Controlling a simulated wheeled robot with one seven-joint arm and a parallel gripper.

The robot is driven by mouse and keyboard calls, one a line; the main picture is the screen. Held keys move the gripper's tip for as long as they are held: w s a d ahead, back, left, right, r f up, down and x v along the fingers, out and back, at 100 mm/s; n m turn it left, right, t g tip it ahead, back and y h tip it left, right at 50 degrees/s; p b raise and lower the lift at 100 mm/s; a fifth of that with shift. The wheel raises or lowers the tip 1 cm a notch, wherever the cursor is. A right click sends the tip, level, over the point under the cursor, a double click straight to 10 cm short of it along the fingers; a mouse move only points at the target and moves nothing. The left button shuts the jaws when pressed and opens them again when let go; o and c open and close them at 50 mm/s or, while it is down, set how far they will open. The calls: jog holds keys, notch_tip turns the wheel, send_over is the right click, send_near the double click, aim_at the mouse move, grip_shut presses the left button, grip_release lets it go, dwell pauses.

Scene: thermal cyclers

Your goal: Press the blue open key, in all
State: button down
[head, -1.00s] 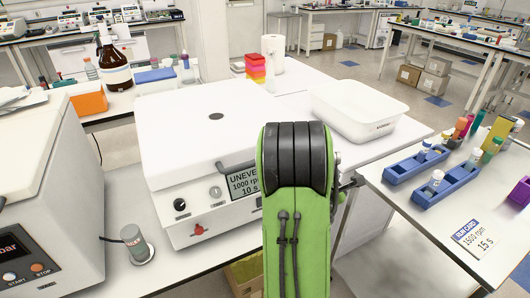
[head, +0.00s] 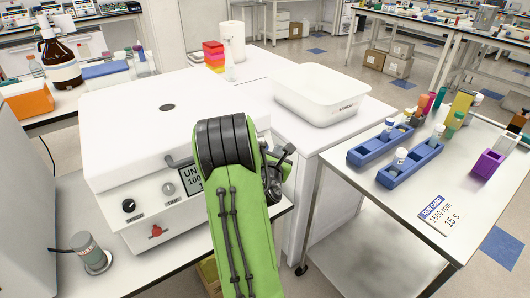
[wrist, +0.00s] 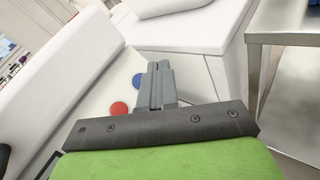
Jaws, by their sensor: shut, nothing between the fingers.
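The blue key (wrist: 137,80) is a small round button on the white front panel of the centrifuge-like machine, in the wrist view. A round red button (wrist: 118,108) sits below and left of it. My gripper (wrist: 160,67) is shut and empty. Its fingertips appear just right of the blue key in the picture; I cannot tell whether they touch the panel. In the head view the white machine (head: 165,107) has its lid closed, and my green arm hides the right part of its front and the blue key. Its display (head: 190,181) is partly covered.
A white tub (head: 318,100) stands behind the machine to the right. A side table (head: 400,230) on the right holds blue racks (head: 408,168) and a run card (head: 437,213). A grey cylinder (head: 92,254) stands at the machine's front left.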

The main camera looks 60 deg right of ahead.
jog(key=shift+w+d+f+b, duration=0.1)
jog(key=shift+w+d+f, duration=0.2)
jog(key=shift+w, duration=0.3)
jog(key=shift+w+d+f+b, duration=0.1)
jog(key=shift+w+d+f, duration=0.2)
jog(key=shift+w, duration=0.25)
jog(key=shift+w+d+f+b, duration=0.1)
jog(key=shift+w+d+f, duration=0.2)
jog(key=shift+w, duration=0.3)
dwell(0.7)
jog(key=shift+w+d+f, duration=0.15)
jog(key=shift+w+d, duration=0.05)
jog(key=shift+w, duration=0.1)
jog(key=shift+w+d+f, duration=0.1)
jog(key=shift+w+f, duration=0.1)
jog(key=shift+w, duration=0.15)
dwell(0.5)
jog(key=shift+s, duration=0.1)
jog(key=shift+s+a+r+p, duration=0.3)
jog(key=shift+s+r+p, duration=0.05)
jog(key=shift+s+p, duration=0.2)
jog(key=s, duration=0.1)
jog(key=s+a+r+p, duration=0.1)
jog(key=s+a+r, duration=0.1)
jog(key=s, duration=0.1)
jog(key=shift+r+p, duration=0.1)
jog(key=shift+p, duration=0.3)
